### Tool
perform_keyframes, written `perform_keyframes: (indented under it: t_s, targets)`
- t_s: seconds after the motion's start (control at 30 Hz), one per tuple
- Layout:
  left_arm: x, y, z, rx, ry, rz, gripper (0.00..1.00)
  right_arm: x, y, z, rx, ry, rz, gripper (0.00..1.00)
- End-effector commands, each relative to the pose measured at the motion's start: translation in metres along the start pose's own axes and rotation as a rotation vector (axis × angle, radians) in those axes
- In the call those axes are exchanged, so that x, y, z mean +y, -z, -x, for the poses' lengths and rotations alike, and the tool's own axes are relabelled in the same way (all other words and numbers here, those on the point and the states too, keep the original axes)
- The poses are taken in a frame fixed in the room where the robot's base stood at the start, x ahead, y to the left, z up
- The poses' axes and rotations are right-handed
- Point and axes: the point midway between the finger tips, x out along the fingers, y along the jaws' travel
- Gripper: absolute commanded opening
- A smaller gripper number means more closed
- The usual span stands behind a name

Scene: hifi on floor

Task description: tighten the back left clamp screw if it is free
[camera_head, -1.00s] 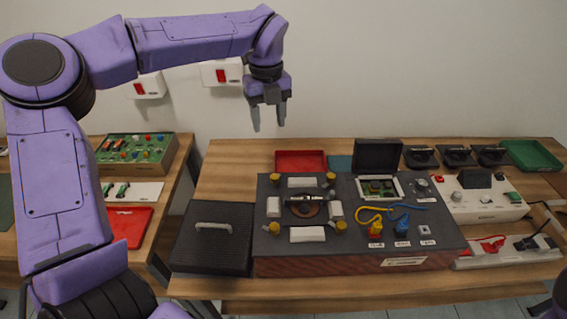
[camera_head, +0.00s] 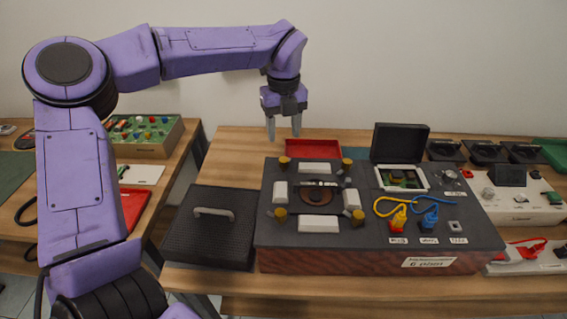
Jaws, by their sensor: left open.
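The dark hifi unit (camera_head: 390,230) sits on the wooden table. Brass clamp screws stand at the corners of its round turntable area (camera_head: 319,195): the back left screw (camera_head: 284,163), back right screw (camera_head: 347,165), front left screw (camera_head: 281,214) and front right screw (camera_head: 358,217). The back left screw stands upright; I cannot tell whether it is loose. My left gripper (camera_head: 284,136) points down, open and empty, above and apart from the back left screw in the picture. My right gripper is not in view.
A red tray (camera_head: 313,148) lies behind the unit, close to the left gripper in the picture. An open black lid (camera_head: 400,143) rises to the right. A black handled cover (camera_head: 210,228) lies left of the unit. White pads surround the turntable.

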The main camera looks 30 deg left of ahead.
Motion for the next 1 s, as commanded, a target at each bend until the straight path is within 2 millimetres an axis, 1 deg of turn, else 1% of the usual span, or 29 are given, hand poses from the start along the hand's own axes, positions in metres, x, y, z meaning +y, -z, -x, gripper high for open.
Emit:
perform_keyframes:
  t_s: [0.03, 0.2, 0.3, 0.4, 0.53, 0.77, 0.8, 0.87, 0.9, 0.93, 1.0]
  targets:
    - [0.001, 0.000, -0.008, 0.004, -0.002, 0.000, 0.53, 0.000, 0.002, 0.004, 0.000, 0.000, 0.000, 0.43]
    - [0.001, 0.001, -0.047, 0.005, -0.004, 0.000, 0.53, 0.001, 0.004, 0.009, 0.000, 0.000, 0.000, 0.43]
    - [0.001, 0.001, -0.067, 0.005, -0.002, 0.000, 0.53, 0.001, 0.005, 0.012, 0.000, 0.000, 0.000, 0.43]
    - [0.000, 0.000, -0.081, 0.003, -0.001, 0.000, 0.53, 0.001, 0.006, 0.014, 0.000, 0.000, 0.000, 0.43]
    - [0.000, 0.000, -0.090, 0.002, 0.000, 0.001, 0.53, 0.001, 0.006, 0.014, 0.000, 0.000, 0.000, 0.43]
    - [0.000, 0.000, -0.091, 0.001, 0.000, 0.001, 0.53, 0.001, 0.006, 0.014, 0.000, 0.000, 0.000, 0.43]
    - [0.000, 0.000, -0.091, 0.001, 0.000, 0.001, 0.40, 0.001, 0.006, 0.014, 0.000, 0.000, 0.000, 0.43]
    - [0.000, 0.000, -0.091, 0.001, 0.000, 0.001, 0.20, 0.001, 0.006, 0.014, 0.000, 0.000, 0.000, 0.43]
    - [0.000, 0.000, -0.091, 0.001, 0.000, 0.001, 0.07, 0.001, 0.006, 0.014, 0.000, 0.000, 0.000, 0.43]
    - [0.000, 0.000, -0.091, 0.001, 0.000, 0.001, 0.00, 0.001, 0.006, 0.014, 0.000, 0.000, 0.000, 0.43]
    - [0.000, 0.000, -0.091, 0.001, 0.000, 0.001, 0.00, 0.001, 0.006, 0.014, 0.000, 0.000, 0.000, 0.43]
